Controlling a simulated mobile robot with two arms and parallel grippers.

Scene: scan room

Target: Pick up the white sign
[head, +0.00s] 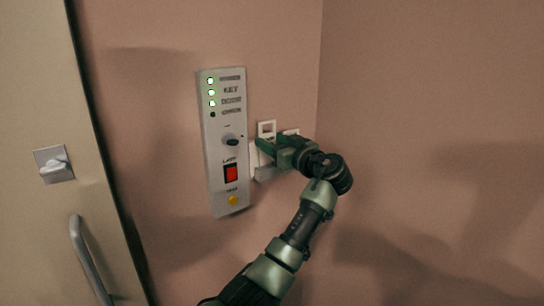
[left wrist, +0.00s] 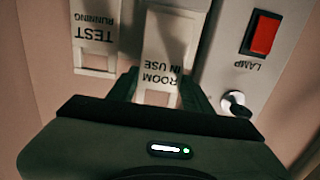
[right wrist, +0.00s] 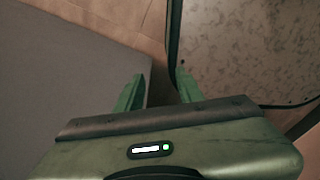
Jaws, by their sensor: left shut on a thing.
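Two white signs hang side by side on the wall. The "ROOM IN USE" sign (left wrist: 168,45) reads upside down in the left wrist view, and its open-framed top (head: 267,128) shows in the head view beside the panel. My left gripper (left wrist: 158,92) is shut on this sign near its framed end, one finger on each side. The gripper (head: 264,148) hides part of the sign in the head view. The "TEST RUNNING" sign (left wrist: 96,32) is apart from the fingers. My right gripper (right wrist: 158,90) is open and empty in the right wrist view.
A grey control panel (head: 222,155) with lit green lamps, a knob (head: 231,140) and a red lamp switch (head: 231,173) stands close left of the signs. A door (head: 50,110) with a handle (head: 88,258) is at far left. The right wall is bare.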

